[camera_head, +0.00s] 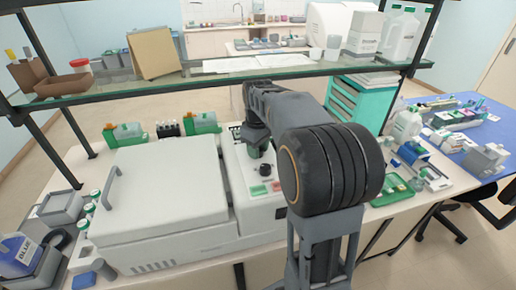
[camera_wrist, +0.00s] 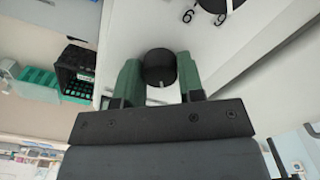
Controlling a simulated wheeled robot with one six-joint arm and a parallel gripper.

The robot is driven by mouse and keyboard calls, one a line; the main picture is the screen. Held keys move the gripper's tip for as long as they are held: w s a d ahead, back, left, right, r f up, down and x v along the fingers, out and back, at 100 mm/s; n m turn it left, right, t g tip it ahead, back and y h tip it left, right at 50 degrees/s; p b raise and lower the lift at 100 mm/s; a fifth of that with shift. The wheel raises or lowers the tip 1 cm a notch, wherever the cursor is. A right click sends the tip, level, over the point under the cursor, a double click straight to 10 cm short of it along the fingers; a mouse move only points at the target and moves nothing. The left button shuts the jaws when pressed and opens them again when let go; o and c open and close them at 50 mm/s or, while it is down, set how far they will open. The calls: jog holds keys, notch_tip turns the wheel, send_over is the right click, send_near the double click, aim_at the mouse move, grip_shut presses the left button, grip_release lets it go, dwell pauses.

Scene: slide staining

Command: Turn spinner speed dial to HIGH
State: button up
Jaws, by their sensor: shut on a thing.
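The spinner (camera_head: 165,195) is a large white machine with a closed lid on the bench. Its control panel (camera_head: 240,175) is on its right side. In the wrist view, the black round speed dial (camera_wrist: 159,66) sits between the two green fingers of my gripper (camera_wrist: 158,78). The fingers are shut on its sides. A pale pointer mark shows at the lower edge of the dial. In the head view, my gripper (camera_head: 258,150) is over the panel and my arm hides part of it. The dial's setting labels cannot be read.
Another dial (camera_wrist: 212,5) with printed numbers is at the top of the wrist view. A black rack (camera_wrist: 76,70) stands beside the machine. A glass shelf (camera_head: 215,80) spans above the bench behind my arm. A green tray (camera_head: 392,190) with small items lies to the right.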

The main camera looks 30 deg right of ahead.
jog(key=m, duration=0.7)
jog(key=shift+r+m+p, duration=0.1)
jog(key=shift+m+p, duration=0.3)
jog(key=m, duration=0.3)
jog(key=shift+m, duration=2)
jog(key=o, duration=0.9)
notch_tip(320, 180, up, 14)
jog(key=shift+f, duration=0.15)
